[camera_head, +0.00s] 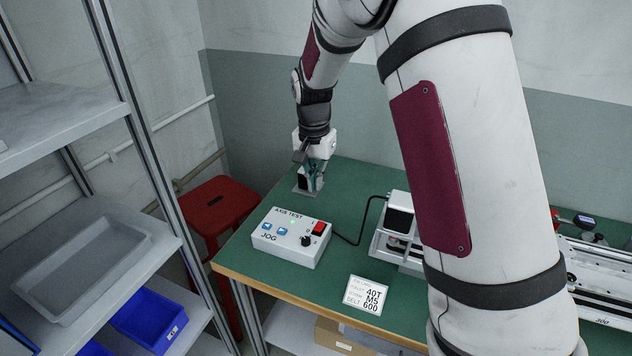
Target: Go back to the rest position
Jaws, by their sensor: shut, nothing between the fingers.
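My gripper (311,178) hangs at the end of my white arm, pointing down over the back left part of the green table (347,180). It is small in the picture and looks shut and empty. A small grey base plate (300,193) lies on the table just below the fingers. Dark and teal parts show around the fingertips, and I cannot tell which belong to the gripper. My arm's upper link covers much of the right side of the view.
A white AXIS TEST control box (283,249) with a red switch and a white sign (367,294) are near the table's front edge. A gantry rail (600,260) is at right. A red stool (213,205) and a shelf rack (150,130) stand left.

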